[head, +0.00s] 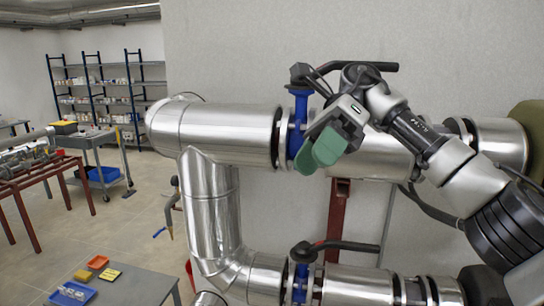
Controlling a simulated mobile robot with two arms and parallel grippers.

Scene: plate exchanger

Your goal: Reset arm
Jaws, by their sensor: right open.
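My right arm reaches in from the right, and its gripper (320,152) hangs in front of the upper steel pipe (225,132). Its two green fingers are apart, with nothing seen between them. The gripper is just right of the blue upper valve (297,108) and below that valve's black lever (372,67). Part of the lever is hidden behind my wrist. I cannot tell whether the fingers touch the pipe. My left gripper is not in view.
A lower blue valve (302,272) with a black lever (345,245) sits on the lower pipe (357,288). A table (140,285) with small trays stands at the bottom left. A cart (105,158) and shelves (105,85) stand farther back. The floor between is mostly clear.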

